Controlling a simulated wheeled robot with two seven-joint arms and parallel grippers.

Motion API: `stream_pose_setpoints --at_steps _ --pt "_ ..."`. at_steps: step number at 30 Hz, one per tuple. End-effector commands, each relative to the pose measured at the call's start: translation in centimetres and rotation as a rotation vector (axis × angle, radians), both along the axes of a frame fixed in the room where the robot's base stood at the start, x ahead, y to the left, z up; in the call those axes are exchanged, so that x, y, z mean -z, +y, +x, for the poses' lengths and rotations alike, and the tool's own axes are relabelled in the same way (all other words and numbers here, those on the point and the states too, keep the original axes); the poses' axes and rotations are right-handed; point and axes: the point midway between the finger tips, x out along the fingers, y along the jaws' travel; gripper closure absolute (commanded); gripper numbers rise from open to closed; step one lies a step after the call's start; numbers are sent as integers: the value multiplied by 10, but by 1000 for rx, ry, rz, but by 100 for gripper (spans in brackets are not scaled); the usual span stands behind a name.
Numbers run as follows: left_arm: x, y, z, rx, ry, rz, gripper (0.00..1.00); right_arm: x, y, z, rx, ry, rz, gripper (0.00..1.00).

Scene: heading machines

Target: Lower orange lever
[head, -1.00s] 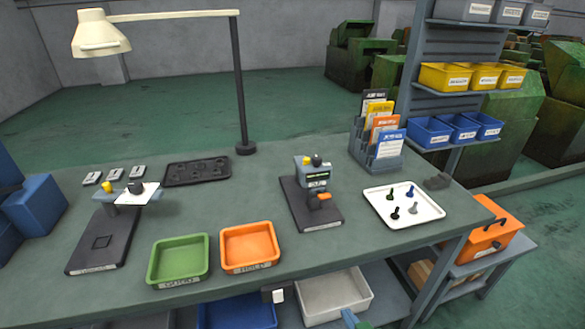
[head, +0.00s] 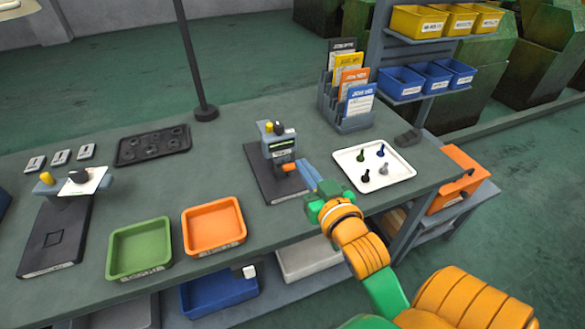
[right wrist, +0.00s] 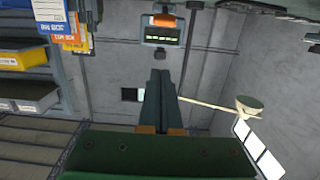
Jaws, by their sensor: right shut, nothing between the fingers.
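The orange lever (head: 289,167) sticks out low on the front of a small grey-blue device (head: 279,147) with a dark display, mounted on a black base plate. My right gripper (head: 304,166) is shut and empty, with its fingertips close to the right of the lever; I cannot tell whether they touch. In the right wrist view the shut fingers (right wrist: 160,74) point toward the device's display (right wrist: 162,35), apart from the orange lever (right wrist: 163,20) in that picture. My left gripper is not in view.
A white tray (head: 346,157) with small coloured parts lies right of the device, near my arm. A card rack (head: 349,119) stands behind. Green (head: 140,269) and orange (head: 214,252) trays lie to the left front. A lamp pole (head: 189,60) rises at the back.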

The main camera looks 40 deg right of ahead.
Motion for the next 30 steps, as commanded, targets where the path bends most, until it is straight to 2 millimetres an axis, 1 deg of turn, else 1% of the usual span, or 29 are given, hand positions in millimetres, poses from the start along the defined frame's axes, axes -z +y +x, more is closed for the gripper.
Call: stream_pose_setpoints --at_steps 1,2,4,6,11,12,15,18,22,30 --pt "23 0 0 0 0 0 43 10 -2 9 0 -12 -6 100" --pt "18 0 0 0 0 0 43 6 -4 15 0 -7 -4 100" --pt "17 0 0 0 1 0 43 5 -8 31 1 -5 -3 100" --pt "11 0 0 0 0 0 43 3 -12 45 2 -1 -1 100" --pt "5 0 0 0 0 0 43 6 -19 79 2 0 -1 100" --pt "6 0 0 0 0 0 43 13 -19 80 1 4 1 100" --pt "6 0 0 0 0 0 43 30 -17 70 1 5 1 100" --pt "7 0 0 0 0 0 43 40 -16 66 1 3 1 100" --pt "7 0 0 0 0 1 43 45 -15 63 0 1 0 100" --pt "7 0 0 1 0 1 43 45 -15 63 0 0 -1 100"
